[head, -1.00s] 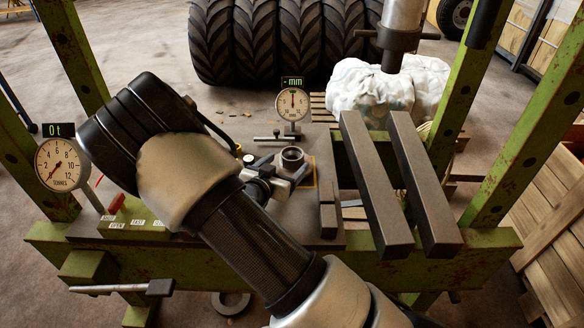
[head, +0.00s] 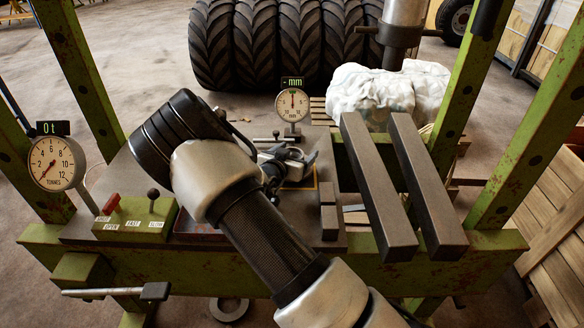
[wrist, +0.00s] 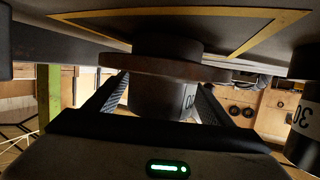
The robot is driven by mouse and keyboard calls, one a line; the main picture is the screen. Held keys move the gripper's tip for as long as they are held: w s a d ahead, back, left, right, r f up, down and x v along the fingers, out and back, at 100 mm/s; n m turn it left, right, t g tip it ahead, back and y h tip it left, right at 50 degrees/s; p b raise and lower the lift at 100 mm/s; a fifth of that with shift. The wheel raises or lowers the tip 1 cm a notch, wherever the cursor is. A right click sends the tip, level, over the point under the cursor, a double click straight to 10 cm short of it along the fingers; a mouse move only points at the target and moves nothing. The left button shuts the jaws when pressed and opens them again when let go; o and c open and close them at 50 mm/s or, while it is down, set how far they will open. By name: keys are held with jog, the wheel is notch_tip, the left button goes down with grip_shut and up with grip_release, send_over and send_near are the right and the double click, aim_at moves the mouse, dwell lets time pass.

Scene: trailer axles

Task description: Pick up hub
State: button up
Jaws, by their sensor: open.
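The hub (wrist: 163,88) is a dark round piece with a wide flange and a narrower body bearing a pale label. In the wrist view it sits at the bare plate inside a yellow outline. My gripper (wrist: 158,96) is open, with one finger on each side of the hub's body; I cannot tell whether they touch it. In the head view my gripper (head: 294,160) is beside the instrument stand, low over the bench, and my arm and gripper hide most or all of the hub.
A dial gauge (head: 292,104) stands just behind. Two long steel bars (head: 378,190) lie to the right, with small dark blocks (head: 329,215) beside them. A control box (head: 137,222) with levers is at left. A dark cylinder marked 30 (wrist: 303,120) is at the wrist view's right edge.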

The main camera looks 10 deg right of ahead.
jog(key=shift+c, duration=0.4)
jog(key=c, duration=1.8)
jog(key=shift+w+r, duration=0.1)
jog(key=shift+r, duration=0.1)
grip_shut()
jog(key=shift+r, duration=0.1)
